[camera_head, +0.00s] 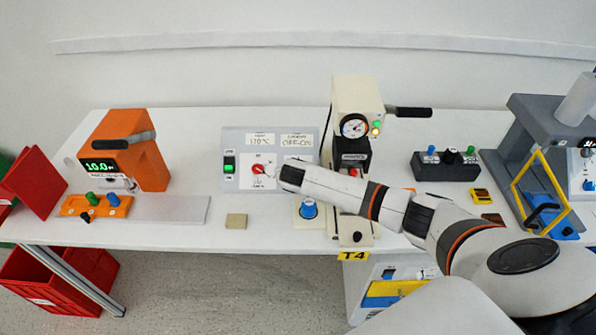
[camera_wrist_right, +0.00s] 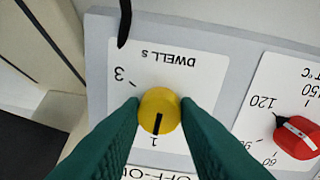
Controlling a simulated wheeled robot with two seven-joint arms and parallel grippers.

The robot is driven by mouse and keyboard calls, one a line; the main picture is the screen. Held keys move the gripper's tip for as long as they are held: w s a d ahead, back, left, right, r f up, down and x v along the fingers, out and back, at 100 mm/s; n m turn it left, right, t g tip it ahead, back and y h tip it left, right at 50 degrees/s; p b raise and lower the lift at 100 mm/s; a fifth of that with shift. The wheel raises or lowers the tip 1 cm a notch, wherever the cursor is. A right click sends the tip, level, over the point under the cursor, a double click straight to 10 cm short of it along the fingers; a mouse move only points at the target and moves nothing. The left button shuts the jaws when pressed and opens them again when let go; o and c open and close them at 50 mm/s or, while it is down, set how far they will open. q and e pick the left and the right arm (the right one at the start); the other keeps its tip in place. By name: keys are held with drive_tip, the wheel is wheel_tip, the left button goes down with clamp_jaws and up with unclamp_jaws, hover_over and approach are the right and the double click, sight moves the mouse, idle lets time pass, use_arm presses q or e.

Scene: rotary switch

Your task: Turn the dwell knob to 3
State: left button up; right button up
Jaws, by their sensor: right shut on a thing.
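The yellow dwell knob (camera_wrist_right: 159,111) sits on a white plate (camera_wrist_right: 190,70) marked "DWELL s", which reads upside down in the right wrist view. The knob's black pointer mark aims down in the picture at the "1". A "3" is printed up and left of the knob. My right gripper (camera_wrist_right: 160,108) is shut on the knob, a green finger on each side. In the head view my right gripper (camera_head: 288,177) is at the right part of the grey control panel (camera_head: 230,148) and hides the knob. My left gripper is not in view.
A red knob (camera_wrist_right: 296,137) with a temperature scale is beside the dwell plate; it also shows in the head view (camera_head: 258,169). A green rocker switch (camera_head: 229,164) is at the panel's left. A cream press (camera_head: 355,97) stands right of the panel, behind my right arm.

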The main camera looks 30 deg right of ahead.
drive_tip(key=m+p, duration=0.2)
drive_tip(key=m, duration=0.2)
drive_tip(key=shift+r+m+g+p, duration=0.15)
drive_tip(key=shift+m+g+p, duration=0.15)
drive_tip(key=shift+m+p, duration=0.1)
drive_tip(key=m+p, duration=0.1)
drive_tip(key=m, duration=0.1)
drive_tip(key=shift+m, duration=0.4)
drive_tip(key=m+p, duration=0.1)
drive_tip(key=m, duration=0.2)
drive_tip(key=shift+m+g, duration=0.3)
drive_tip(key=m+p, duration=0.1)
drive_tip(key=m, duration=0.5)
drive_tip(key=shift+w+g, duration=0.1)
drive_tip(key=shift+g, duration=0.2)
drive_tip(key=m+p, duration=0.1)
drive_tip(key=m, duration=0.5)
drive_tip(key=shift+y, duration=0.3)
drive_tip(key=shift+m, duration=0.4)
drive_tip(key=o, duration=1)
